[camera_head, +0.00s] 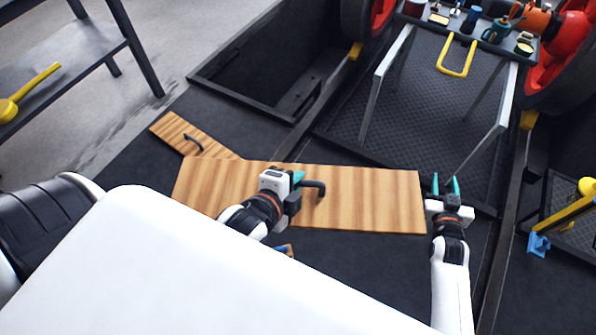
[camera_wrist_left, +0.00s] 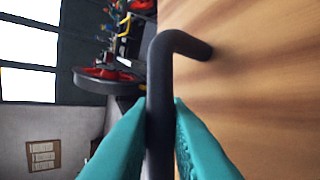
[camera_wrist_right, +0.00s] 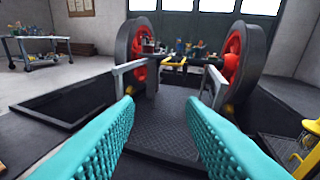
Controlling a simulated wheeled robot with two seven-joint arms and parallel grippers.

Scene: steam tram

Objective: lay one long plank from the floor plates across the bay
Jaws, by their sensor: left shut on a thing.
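A long wooden plank (camera_head: 375,195) with a black handle (camera_head: 318,187) spans the dark floor in front of me in the head view. My left gripper (camera_head: 299,180) is shut on that handle; the left wrist view shows both teal fingers (camera_wrist_left: 160,130) against the black bar, with the plank's wood face (camera_wrist_left: 255,70) beside it. I cannot tell whether the plank rests on the floor or is lifted. My right gripper (camera_head: 446,186) is open and empty just past the plank's right end. Its fingers (camera_wrist_right: 165,120) stand wide apart in the right wrist view.
A second wooden plank (camera_head: 170,128) with a handle lies behind the left end. A dark open pit (camera_head: 265,85) lies at the back left. A tool table (camera_head: 462,22) stands over patterned plate (camera_head: 425,95) between red wheels (camera_head: 570,45). A yellow-handled tool (camera_head: 570,210) is at right.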

